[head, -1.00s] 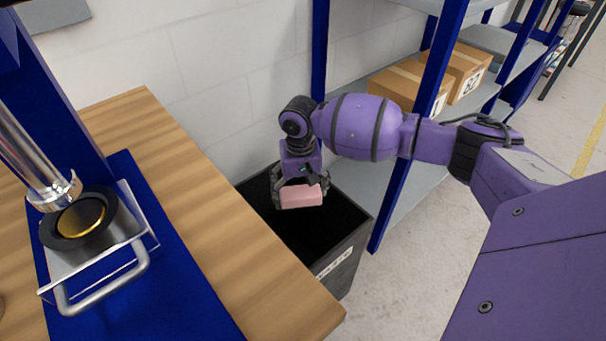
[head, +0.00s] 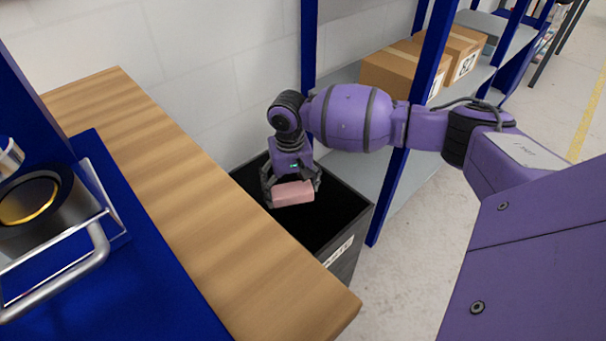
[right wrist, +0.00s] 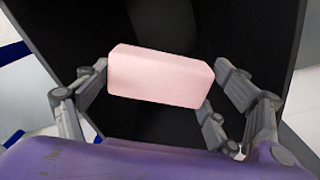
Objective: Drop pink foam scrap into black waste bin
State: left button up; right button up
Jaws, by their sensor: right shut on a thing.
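The pink foam scrap (head: 293,194) is a small block held in my right gripper (head: 291,190), which is shut on it. In the head view both are over the open mouth of the black waste bin (head: 345,262). The right wrist view shows the pink foam scrap (right wrist: 160,78) between the fingers of my right gripper (right wrist: 165,85), with the dark inside of the black waste bin (right wrist: 270,40) behind it. The bin's floor is too dark to make out. My left gripper is not in view.
A wooden table (head: 200,190) stands left of the bin, with a blue press (head: 130,290) on it. A blue-posted shelf (head: 385,190) with cardboard boxes (head: 400,68) stands right of the bin. A white wall is behind. Open floor (head: 415,240) lies to the right.

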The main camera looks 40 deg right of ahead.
jog(key=shift+w+r, duration=0.1)
jog(key=shift+w, duration=0.05)
jog(key=o, duration=0.6)
jog(key=shift+c, duration=0.2)
jog(key=shift+o, duration=0.8)
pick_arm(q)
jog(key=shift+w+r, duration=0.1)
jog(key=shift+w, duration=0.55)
pick_arm(e)
notch_tip(320, 180, up, 12)
